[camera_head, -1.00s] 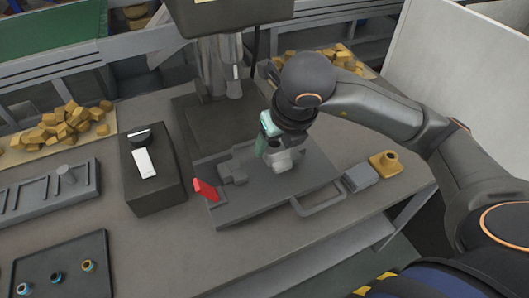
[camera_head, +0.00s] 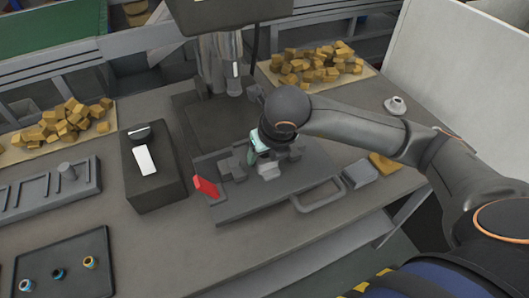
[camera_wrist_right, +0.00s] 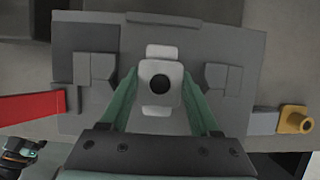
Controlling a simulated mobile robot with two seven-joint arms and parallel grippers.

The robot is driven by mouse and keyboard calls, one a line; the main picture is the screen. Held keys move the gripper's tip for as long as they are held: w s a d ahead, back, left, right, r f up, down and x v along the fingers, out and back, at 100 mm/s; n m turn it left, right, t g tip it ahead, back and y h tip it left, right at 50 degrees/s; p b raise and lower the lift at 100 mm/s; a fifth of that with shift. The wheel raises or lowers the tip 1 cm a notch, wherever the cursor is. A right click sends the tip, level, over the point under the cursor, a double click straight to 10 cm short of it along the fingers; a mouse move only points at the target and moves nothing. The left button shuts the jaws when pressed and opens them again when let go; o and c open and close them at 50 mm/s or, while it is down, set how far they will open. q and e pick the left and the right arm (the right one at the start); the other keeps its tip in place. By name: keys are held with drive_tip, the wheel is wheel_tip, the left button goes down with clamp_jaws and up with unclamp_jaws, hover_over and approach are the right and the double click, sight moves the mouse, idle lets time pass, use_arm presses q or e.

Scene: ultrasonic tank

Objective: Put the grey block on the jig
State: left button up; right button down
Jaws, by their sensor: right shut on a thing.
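The jig (camera_head: 240,207) is a dark grey plate with a red handle (camera_head: 206,187) at its left and a stepped grey stop (camera_head: 233,167) on each side. My right gripper (camera_head: 263,158) is over the middle of the plate, shut on the light grey block (camera_head: 268,170). In the right wrist view the grey block (camera_wrist_right: 160,103), with a dark round hole, sits between the green fingers (camera_wrist_right: 160,88) and between the two stops, apart from both. I cannot tell whether it touches the plate. My left gripper is not in the head view; a dark part at the wrist view's lower left may be it.
A black box (camera_head: 152,180) stands left. A machine column (camera_head: 220,65) rises behind. A white flanged part (camera_head: 396,105) is at the back right.

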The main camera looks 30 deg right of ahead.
drive_tip(key=shift+c, duration=0.6)
unclamp_jaws()
drive_tip(key=shift+r+p, duration=0.35)
drive_tip(key=shift+r, duration=0.05)
drive_tip(key=v, duration=1.1)
drive_tip(key=shift+s+r, duration=0.15)
drive_tip(key=shift+r, duration=0.1)
